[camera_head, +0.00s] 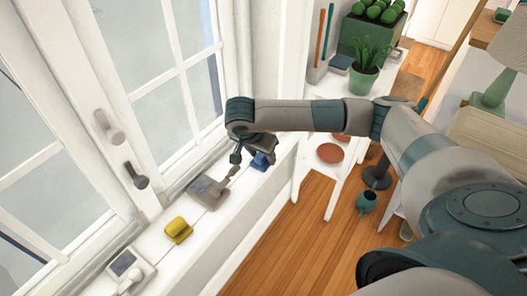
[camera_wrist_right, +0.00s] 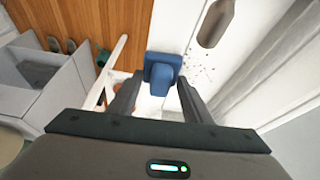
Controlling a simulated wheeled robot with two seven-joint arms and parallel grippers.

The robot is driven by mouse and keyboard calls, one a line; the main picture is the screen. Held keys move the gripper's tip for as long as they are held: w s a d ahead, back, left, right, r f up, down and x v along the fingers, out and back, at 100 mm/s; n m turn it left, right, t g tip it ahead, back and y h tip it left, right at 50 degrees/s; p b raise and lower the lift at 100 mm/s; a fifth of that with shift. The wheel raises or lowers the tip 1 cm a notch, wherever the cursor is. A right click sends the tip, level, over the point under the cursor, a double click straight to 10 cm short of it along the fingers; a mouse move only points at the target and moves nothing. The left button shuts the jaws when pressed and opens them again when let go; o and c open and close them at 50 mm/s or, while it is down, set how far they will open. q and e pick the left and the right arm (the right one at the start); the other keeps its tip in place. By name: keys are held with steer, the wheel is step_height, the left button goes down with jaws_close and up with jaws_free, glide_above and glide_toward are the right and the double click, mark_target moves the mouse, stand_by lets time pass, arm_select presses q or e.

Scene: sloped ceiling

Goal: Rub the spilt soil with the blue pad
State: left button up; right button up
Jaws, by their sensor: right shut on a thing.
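My right gripper (camera_head: 262,149) reaches in from the right over the white windowsill (camera_head: 152,241). It is shut on the blue pad (camera_head: 260,162), which is low at the sill. In the right wrist view the pad (camera_wrist_right: 163,66) shows between the two fingers of the gripper (camera_wrist_right: 157,88). The spilt soil (camera_wrist_right: 202,72) is a scatter of small dark specks on the white surface, just right of the pad in that view. I cannot tell whether the pad touches the surface. In the head view I cannot make out the soil. My left gripper is not in view.
A grey-brown object (camera_head: 210,191), a yellow object (camera_head: 178,230) and a small dark-faced device (camera_head: 128,268) stand along the sill. The window with its handles (camera_head: 137,176) borders it. A white shelf with a potted plant (camera_head: 364,84) stands beyond.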

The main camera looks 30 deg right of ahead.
steer(key=shift+s+a, duration=0.1)
steer(key=shift+a, duration=0.3)
steer(key=shift+w+a+f+b, duration=0.1)
steer(key=shift+w+a+b, duration=0.15)
steer(key=shift+w+b, duration=0.25)
steer(key=shift+w+a+f+b, duration=0.1)
steer(key=shift+w+a+b, duration=0.15)
steer(key=shift+w, duration=0.35)
steer(key=shift+w+a+r, duration=0.1)
steer(key=shift+w+a, duration=0.05)
steer(key=shift+w, duration=0.2)
steer(key=shift+w+a+b, duration=0.25)
steer(key=shift+w+b, duration=0.15)
steer(key=shift+w, duration=0.1)
steer(key=shift+w+a+b, duration=0.2)
steer(key=shift+w+b, duration=0.2)
steer(key=shift+w, duration=0.1)
steer(key=shift+w+a, duration=0.2)
steer(key=shift+w, duration=0.4)
steer(key=shift+w+b, duration=0.1)
steer(key=shift+b, duration=0.2)
